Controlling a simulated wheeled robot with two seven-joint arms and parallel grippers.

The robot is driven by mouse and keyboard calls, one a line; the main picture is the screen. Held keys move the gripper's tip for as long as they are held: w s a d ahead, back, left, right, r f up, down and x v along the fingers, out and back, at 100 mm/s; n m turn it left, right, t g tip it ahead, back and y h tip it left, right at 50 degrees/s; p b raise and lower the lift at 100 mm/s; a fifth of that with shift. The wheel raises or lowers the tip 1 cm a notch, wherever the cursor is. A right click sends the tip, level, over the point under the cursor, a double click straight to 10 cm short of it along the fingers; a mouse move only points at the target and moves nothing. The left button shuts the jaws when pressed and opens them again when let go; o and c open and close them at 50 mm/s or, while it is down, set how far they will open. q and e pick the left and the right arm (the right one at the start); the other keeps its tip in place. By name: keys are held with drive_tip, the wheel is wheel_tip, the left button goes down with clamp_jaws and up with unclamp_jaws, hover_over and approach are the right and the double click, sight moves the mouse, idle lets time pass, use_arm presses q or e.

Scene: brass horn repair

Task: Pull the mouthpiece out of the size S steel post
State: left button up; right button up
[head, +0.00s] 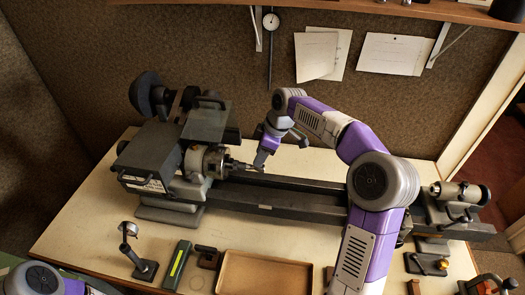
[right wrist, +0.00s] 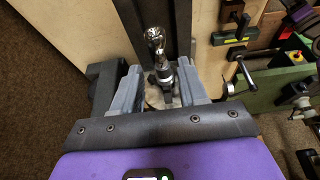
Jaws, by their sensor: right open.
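A shiny silver mouthpiece (right wrist: 155,40) sits at the end of a darker steel post (right wrist: 162,76) in the right wrist view. In the head view, slim silver metal (head: 234,164) sticks out to the right from the lathe chuck (head: 205,161); mouthpiece and post are hard to tell apart there. My right gripper (head: 261,163) is at this metal, above the lathe bed. In the right wrist view its grey fingers (right wrist: 160,78) stand apart, one on each side of the post, with gaps visible. My left gripper is out of view.
The lathe bed (head: 300,198) runs right to the tailstock (head: 458,194). A small stand (head: 145,268), a green case (head: 177,264) and a brown tray (head: 262,276) lie along the table's front. A shelf (head: 400,10) hangs above the back.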

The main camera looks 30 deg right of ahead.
drive_tip(key=b+x, duration=0.3)
drive_tip(key=x, duration=0.3)
drive_tip(key=shift+w+a+f, duration=0.1)
drive_tip(key=shift+w+f, duration=0.05)
drive_tip(key=shift+f, duration=0.05)
drive_tip(key=shift+c, duration=0.4)
clamp_jaws()
drive_tip(key=shift+s+d+b, duration=0.25)
drive_tip(key=shift+s+d, duration=0.55)
drive_tip(key=shift+d, duration=0.25)
drive_tip(key=shift+s+d+b, duration=0.25)
drive_tip(key=shift+s+d, duration=0.5)
drive_tip(key=shift+d, duration=0.25)
drive_tip(key=shift+r, duration=0.1)
drive_tip(key=s+a+r, duration=0.3)
drive_tip(key=s+r, duration=0.1)
drive_tip(key=r, duration=0.1)
drive_tip(key=shift+p, duration=0.45)
